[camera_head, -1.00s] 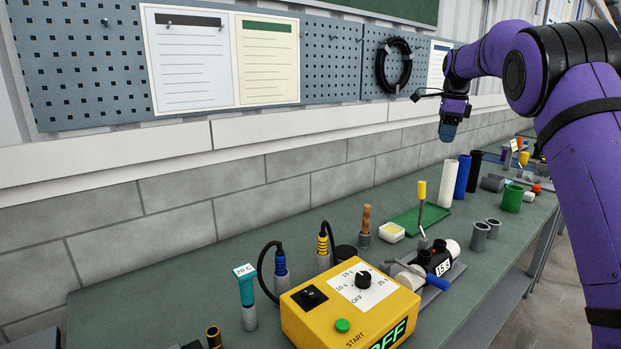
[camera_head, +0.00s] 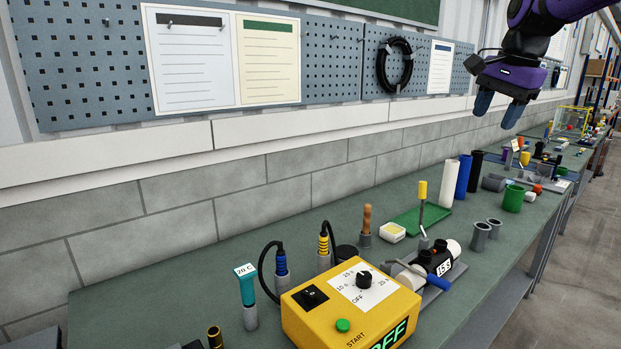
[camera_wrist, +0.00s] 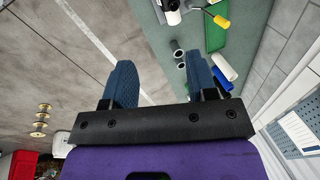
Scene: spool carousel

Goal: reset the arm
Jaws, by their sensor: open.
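My gripper (camera_head: 497,108) hangs at the upper right of the head view, above the far part of the green bench (camera_head: 300,212). Its two blue fingers are spread apart with nothing between them. In the wrist view my gripper (camera_wrist: 162,85) also shows open and empty, with the floor and the bench edge beyond it. The fingers touch nothing.
A yellow timer box (camera_head: 345,310) stands at the front of the bench. White (camera_head: 447,184), blue and black cylinders and a green cup (camera_head: 513,198) stand farther back. A pegboard (camera_head: 80,60) hangs on the wall. The air around my gripper is clear.

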